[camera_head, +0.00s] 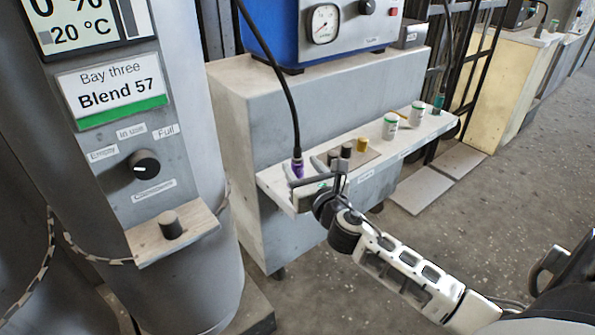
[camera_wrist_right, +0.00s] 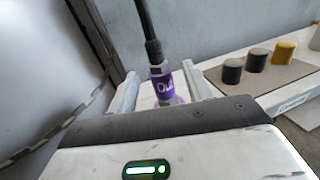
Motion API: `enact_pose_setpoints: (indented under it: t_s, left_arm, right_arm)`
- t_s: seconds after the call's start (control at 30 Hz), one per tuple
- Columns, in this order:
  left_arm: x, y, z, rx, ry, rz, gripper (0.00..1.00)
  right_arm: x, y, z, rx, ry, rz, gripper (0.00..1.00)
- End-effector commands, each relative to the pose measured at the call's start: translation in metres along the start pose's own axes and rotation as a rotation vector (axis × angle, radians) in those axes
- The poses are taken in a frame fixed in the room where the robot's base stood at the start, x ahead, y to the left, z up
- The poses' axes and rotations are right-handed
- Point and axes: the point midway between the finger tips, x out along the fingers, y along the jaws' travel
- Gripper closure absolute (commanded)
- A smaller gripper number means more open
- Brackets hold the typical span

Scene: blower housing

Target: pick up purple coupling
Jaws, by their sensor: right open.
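The purple coupling (camera_head: 297,168) stands upright at the left end of the narrow white shelf, at the lower end of a black hose. In the right wrist view the purple coupling (camera_wrist_right: 163,84) shows white lettering, partly cut off, and sits between the two fingers. My right gripper (camera_head: 306,172) is open, its fingers on either side of the coupling. I cannot tell whether either finger touches it. The coupling's lower part is partly hidden behind the gripper body in the wrist view. My left gripper is not in view.
On the shelf (camera_head: 428,128), right of the gripper, stand dark caps (camera_head: 346,149), a yellow cap (camera_head: 362,145) and white jars (camera_head: 390,126). The black hose (camera_head: 283,75) hangs down past the blue gauge unit (camera_head: 262,38). A grey cylinder (camera_head: 190,270) stands at left.

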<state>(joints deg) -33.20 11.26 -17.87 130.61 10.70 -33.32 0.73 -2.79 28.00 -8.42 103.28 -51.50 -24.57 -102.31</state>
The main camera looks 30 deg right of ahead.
Motion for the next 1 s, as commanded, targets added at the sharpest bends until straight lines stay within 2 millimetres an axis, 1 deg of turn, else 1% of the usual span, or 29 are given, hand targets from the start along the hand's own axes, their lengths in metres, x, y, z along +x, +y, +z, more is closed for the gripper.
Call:
enact_pose_setpoints:
  t_s: [0.03,0.1,0.2,0.47,0.5,0.57,0.6,0.63,0.67,1.0]
  left_arm:
    - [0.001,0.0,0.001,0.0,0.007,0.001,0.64]
    - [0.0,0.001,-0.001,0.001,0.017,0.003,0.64]
    - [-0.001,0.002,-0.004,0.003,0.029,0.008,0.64]
    - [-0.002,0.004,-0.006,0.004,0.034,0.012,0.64]
    - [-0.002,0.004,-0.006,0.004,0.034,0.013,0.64]
    - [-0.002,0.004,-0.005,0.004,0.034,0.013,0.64]
    - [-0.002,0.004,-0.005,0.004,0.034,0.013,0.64]
    - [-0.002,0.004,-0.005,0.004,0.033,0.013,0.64]
    - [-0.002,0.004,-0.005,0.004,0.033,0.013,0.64]
    - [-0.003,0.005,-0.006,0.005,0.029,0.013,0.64]
  right_arm:
    - [0.009,0.0,0.001,0.0,-0.004,0.0,0.5]
    - [0.019,0.0,0.0,0.001,-0.001,-0.001,0.5]
    - [0.027,0.0,0.0,-0.001,0.0,-0.001,0.5]
    - [0.029,0.001,0.0,0.0,0.002,0.0,0.5]
    - [0.029,0.001,0.0,0.0,0.002,0.0,0.61]
    - [0.029,0.001,0.0,0.0,0.002,0.0,0.77]
    - [0.029,0.001,0.0,0.0,0.002,0.0,0.89]
    - [0.029,0.001,0.0,0.0,0.002,0.0,0.97]
    - [0.029,0.001,0.0,0.0,0.002,0.0,1.0]
    - [0.029,0.001,0.005,0.0,-0.001,0.0,1.0]
